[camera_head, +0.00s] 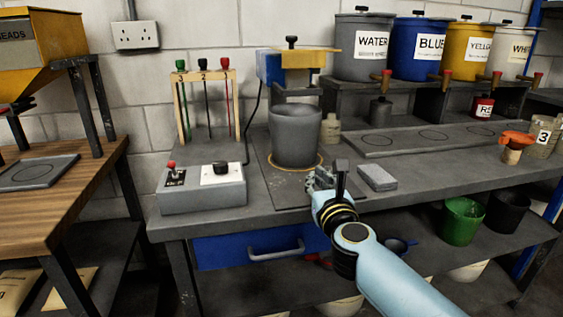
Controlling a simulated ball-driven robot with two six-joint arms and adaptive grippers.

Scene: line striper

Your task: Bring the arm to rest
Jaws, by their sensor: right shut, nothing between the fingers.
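My right arm, light blue, reaches in from the lower right in the head view. Its gripper (325,178) is over the front part of the grey workbench (420,183), just in front of a grey pot (296,137). The gripper is shut and holds nothing. The pot stands upright inside a yellow ring on a dark plate, under a blue and yellow mixer head (300,60). I cannot tell whether the fingertips touch anything. My left gripper is not in view.
A grey block (376,177) lies right of the gripper. A control box (203,188) with a red-knobbed lever stands left. Labelled paint tanks (365,47) stand on a shelf behind. A drawer handle (277,251) sticks out below the bench edge. A green bucket (461,222) stands lower right.

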